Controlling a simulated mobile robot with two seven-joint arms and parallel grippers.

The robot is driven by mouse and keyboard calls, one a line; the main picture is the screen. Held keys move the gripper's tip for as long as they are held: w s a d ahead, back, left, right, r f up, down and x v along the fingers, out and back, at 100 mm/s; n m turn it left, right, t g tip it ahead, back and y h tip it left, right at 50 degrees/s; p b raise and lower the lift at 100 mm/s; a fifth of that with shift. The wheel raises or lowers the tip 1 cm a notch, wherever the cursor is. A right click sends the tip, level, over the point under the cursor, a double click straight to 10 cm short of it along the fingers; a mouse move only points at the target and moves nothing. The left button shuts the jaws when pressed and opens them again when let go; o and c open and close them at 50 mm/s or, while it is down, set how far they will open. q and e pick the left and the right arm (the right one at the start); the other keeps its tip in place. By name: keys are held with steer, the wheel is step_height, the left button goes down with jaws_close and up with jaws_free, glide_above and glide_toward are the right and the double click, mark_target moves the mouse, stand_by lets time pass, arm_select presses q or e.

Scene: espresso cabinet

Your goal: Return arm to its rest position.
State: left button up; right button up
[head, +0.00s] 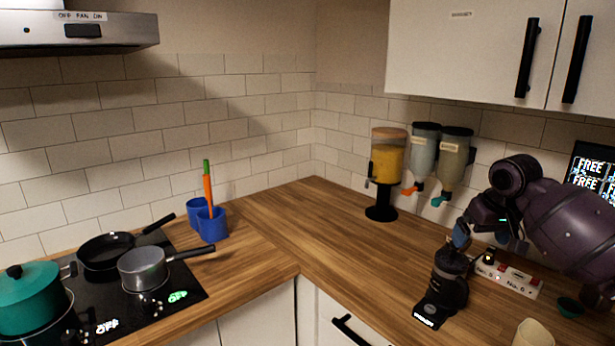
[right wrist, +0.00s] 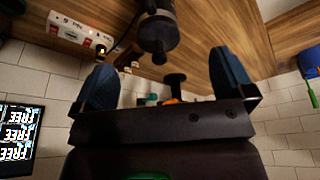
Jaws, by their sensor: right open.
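My right arm comes in from the right in the head view, bent above the wooden counter. My right gripper (head: 481,237) is just above and behind a black grinder-like appliance (head: 449,285). In the right wrist view my right gripper (right wrist: 165,82) has its two blue fingers wide apart with nothing between them. The black appliance (right wrist: 157,30) appears beyond the fingertips there, apart from them. My left arm and gripper are not in view.
A white power strip (head: 508,278) lies behind the appliance. A cream cup (head: 533,334) and a small green bowl (head: 570,307) are at the right. Dispensers (head: 388,157) stand or hang by the wall, under a white cabinet (head: 455,50). The counter's middle (head: 340,235) is clear.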

steer(key=w+a+r+n+t, duration=0.2)
steer(key=w+a+n+t, duration=0.1)
steer(key=w+a+t, duration=0.3)
steer(key=s+a+f+n+t+y, duration=0.1)
steer(key=s+a+f+t+y, duration=0.1)
steer(key=s+f+t, duration=0.3)
steer(key=s+a+f+n+y, duration=0.1)
steer(key=s+a+f, duration=0.2)
steer(key=f, duration=0.4)
arm_select(q)
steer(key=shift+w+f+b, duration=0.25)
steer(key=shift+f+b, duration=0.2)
steer(key=shift+b, duration=0.55)
arm_select(e)
steer(key=s+f+m+g+h, duration=0.1)
steer(key=s+f+m, duration=0.1)
steer(key=s+f, duration=1.1)
steer(key=s+d+f+m+g+h, duration=0.1)
steer(key=s+f+m+h, duration=0.1)
steer(key=s+f, duration=1.1)
steer(key=s, duration=0.6)
steer(key=shift+s+d+m+g, duration=0.2)
steer(key=shift+m+g, duration=0.2)
